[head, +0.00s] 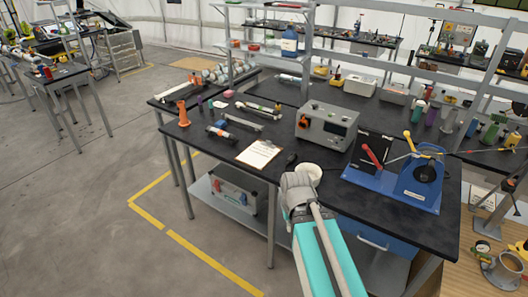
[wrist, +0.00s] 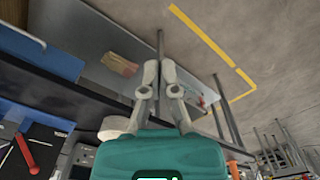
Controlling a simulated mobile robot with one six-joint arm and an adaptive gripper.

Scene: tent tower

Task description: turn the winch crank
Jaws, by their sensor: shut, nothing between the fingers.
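The winch (head: 425,180) is a blue stand with a dark drum, on a blue base near the right end of the black bench. A yellow part and a thin rod show at its top. A red-handled lever (head: 372,155) stands beside it on the left; I cannot tell which part is the crank. In the wrist view the red lever (wrist: 25,152) shows at the lower left. My gripper (wrist: 159,70) is shut and empty, its fingertips close together, apart from the winch. In the head view my arm hides the fingers, left of the winch at the bench's front edge.
A grey instrument box (head: 326,127) stands behind my arm. A white round item (head: 308,171) lies close to my wrist. A clipboard (head: 259,153) and several tools lie to the left. A lower shelf (head: 228,208) holds a grey case. Open floor is at the front left.

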